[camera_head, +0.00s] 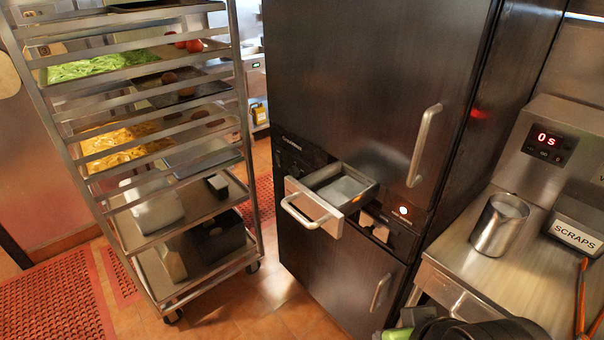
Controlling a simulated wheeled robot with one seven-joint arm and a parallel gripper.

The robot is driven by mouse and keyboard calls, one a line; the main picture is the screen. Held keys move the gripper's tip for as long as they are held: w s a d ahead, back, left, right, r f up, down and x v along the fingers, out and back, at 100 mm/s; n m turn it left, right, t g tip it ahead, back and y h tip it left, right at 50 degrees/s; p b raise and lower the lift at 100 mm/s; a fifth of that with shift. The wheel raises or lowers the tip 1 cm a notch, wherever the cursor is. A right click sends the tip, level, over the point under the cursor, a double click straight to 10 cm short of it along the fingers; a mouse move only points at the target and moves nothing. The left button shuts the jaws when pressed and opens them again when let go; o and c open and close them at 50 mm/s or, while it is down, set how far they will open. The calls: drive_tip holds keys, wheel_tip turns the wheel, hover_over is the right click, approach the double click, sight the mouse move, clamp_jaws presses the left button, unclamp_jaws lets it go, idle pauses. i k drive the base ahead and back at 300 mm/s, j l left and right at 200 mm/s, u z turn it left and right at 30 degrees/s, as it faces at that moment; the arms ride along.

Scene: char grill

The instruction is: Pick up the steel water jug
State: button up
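The steel water jug (497,228) stands upright on the steel counter at the right. It is a shiny cylinder with a grey round top, and its left and front sides face me. I cannot make out a handle or what is inside. A dark rounded shape at the bottom edge, below the jug, is cut off by the frame.
A black bin labelled SCRAPS (577,236) stands close right of the jug. A display panel (549,142) reading 0s is behind it. Orange-handled tongs (581,295) lie at the right edge. An open drawer (312,208) sticks out of the dark cabinet. A tray rack (250,165) stands left.

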sight(503, 215)
drive_tip(key=z, duration=1.35)
drive_tip(key=k+u, duration=0.15)
drive_tip(key=u, duration=1.4)
drive_tip(key=z, duration=1.5)
drive_tip(key=i, duration=0.5)
drive_tip(key=z, duration=0.05)
